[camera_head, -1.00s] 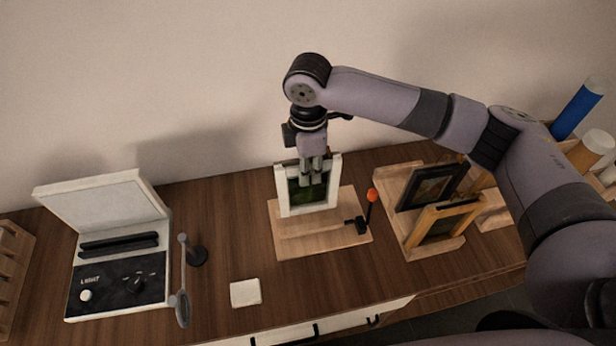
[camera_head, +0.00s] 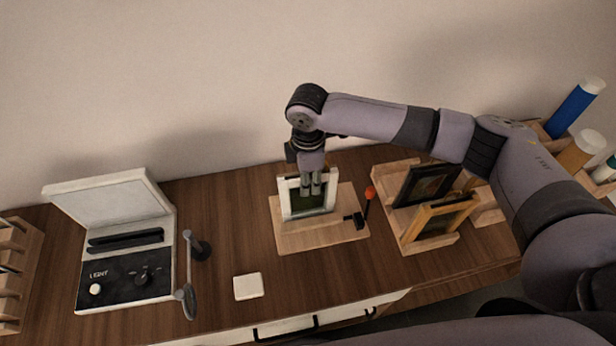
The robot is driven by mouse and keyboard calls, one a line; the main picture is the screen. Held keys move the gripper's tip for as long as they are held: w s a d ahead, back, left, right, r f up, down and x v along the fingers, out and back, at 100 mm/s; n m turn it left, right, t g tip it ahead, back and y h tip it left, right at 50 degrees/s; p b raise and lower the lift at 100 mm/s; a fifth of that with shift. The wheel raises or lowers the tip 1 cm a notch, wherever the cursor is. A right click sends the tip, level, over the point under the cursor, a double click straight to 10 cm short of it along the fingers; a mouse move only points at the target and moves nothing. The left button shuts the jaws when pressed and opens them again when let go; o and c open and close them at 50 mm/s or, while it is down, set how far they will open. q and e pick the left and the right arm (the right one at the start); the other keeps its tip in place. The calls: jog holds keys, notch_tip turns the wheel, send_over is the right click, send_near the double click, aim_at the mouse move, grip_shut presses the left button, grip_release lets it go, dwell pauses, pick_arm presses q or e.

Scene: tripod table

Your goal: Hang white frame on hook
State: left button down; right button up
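The white frame (camera_head: 285,202) has a dark green picture and stands over the light wooden base (camera_head: 300,239) at the table's middle. My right gripper (camera_head: 311,187) points down at the frame's upper part. Its fingers overlap the frame and appear shut on it, though the exact contact is too small to see. The frame leans a little, and I cannot tell whether its lower edge touches the base. I cannot clearly make out a hook. My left gripper is out of view.
A white-lidded box with a black panel (camera_head: 120,275) stands at left, beside a grey stand (camera_head: 188,290). A white square (camera_head: 248,286) lies in front. A wooden rack (camera_head: 429,243) with dark and yellow frames is close on the right. Bare wood lies left of the base.

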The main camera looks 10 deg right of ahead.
jog(key=shift+o, duration=1.1)
